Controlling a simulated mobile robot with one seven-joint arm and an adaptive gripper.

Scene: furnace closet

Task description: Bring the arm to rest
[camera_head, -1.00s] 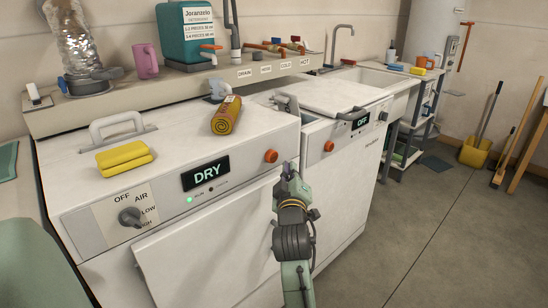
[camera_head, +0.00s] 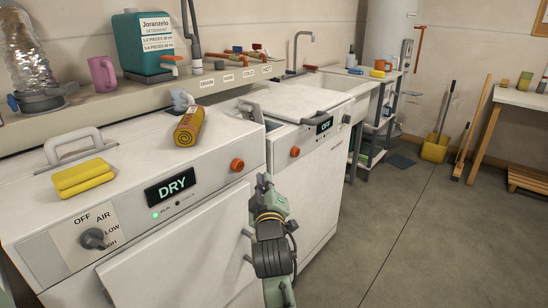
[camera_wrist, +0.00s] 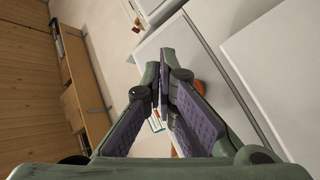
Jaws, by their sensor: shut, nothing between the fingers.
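My gripper (camera_head: 264,184) is in front of the two white machines in the head view, near the gap between them. Its fingers are shut with nothing between them. In the wrist view my gripper (camera_wrist: 160,88) shows its purple pads coming together at the tips. The dryer (camera_head: 215,227) on the left has a lit DRY display and a green light. The washer (camera_head: 318,185) on the right has a display reading OFF. I cannot tell the exact gap between the gripper and the machine fronts.
A shelf with a teal detergent jug (camera_head: 145,45) and a pink mug (camera_head: 102,74) runs behind. The grey floor (camera_head: 400,235) to the right is clear.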

